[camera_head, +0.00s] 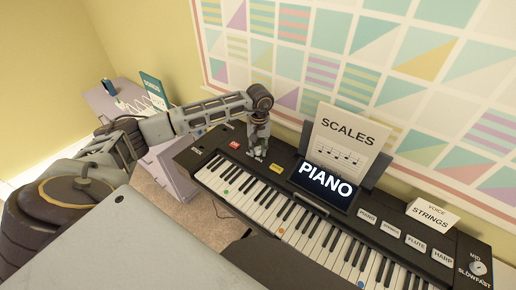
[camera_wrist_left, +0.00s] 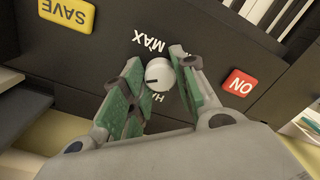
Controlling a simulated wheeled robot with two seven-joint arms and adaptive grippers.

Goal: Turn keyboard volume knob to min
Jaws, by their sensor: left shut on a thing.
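The keyboard (camera_head: 250,191) is dark with white and black keys and stands along the wall in the head view. My left gripper (camera_head: 257,151) reaches down onto its left panel, between the red and yellow buttons. In the left wrist view, the round white volume knob (camera_wrist_left: 159,74) sits between the fingertips of my left gripper (camera_wrist_left: 160,70), which are shut on it. A dark pointer line on the knob runs toward the left of that view. The MAX label (camera_wrist_left: 148,41) shows above the knob; another label below is partly hidden. My right gripper is not in view.
A red ON button (camera_wrist_left: 239,84) and a yellow SAVE button (camera_wrist_left: 66,13) flank the knob. The PIANO screen (camera_head: 326,181) and SCALES sheet (camera_head: 342,142) stand further right. A second knob (camera_head: 478,268), marked slow and fast, is at the right end.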

